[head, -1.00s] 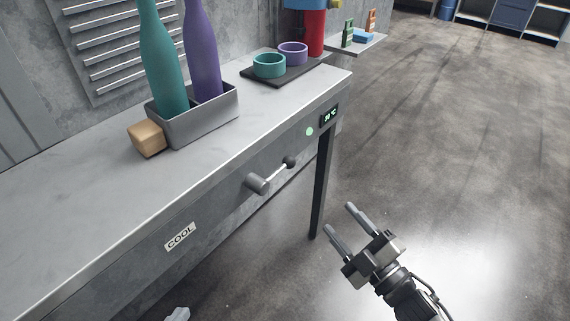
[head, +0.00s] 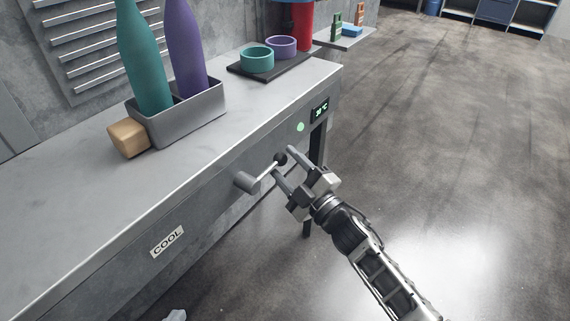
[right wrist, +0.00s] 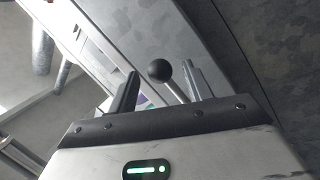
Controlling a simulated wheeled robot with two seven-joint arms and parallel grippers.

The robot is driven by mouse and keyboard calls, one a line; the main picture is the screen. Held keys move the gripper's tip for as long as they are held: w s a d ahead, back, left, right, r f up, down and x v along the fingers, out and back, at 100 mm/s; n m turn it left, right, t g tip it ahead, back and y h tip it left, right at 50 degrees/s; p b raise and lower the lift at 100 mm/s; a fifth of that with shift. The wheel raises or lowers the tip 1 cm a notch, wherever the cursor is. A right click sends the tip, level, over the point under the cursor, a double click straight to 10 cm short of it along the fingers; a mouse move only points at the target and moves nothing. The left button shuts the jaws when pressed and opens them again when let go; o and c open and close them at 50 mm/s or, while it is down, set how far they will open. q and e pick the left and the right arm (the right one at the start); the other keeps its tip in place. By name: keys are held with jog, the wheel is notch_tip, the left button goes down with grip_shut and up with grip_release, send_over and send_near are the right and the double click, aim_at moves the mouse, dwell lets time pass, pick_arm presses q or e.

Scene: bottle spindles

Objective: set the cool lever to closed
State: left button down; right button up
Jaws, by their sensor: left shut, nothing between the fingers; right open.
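The cool lever (head: 265,170) is on the bench's front face. Its grey hub (head: 246,181) is at the left, and a thin rod runs right and slightly up in the picture to a dark ball knob (head: 281,158). My right gripper (head: 283,161) is open, with its fingertips on either side of the knob end. In the right wrist view the knob (right wrist: 160,71) shows between the two spread fingers, with a gap to each. Only a small pale part of my left gripper (head: 175,315) shows at the bottom edge, shut and away from the lever.
The COOL label (head: 167,241) is left of the lever. A green light (head: 300,127) and a small display (head: 320,110) are above right. On the bench (head: 75,205) stand a grey holder (head: 185,125) with teal and purple bottles, a wooden block (head: 128,139), and a dark tray with two rings.

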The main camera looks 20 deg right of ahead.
jog(key=shift+w+a+r, duration=0.15)
jog(key=shift+w+a, duration=0.1)
jog(key=shift+w, duration=0.25)
grip_shut()
jog(key=shift+r, duration=0.1)
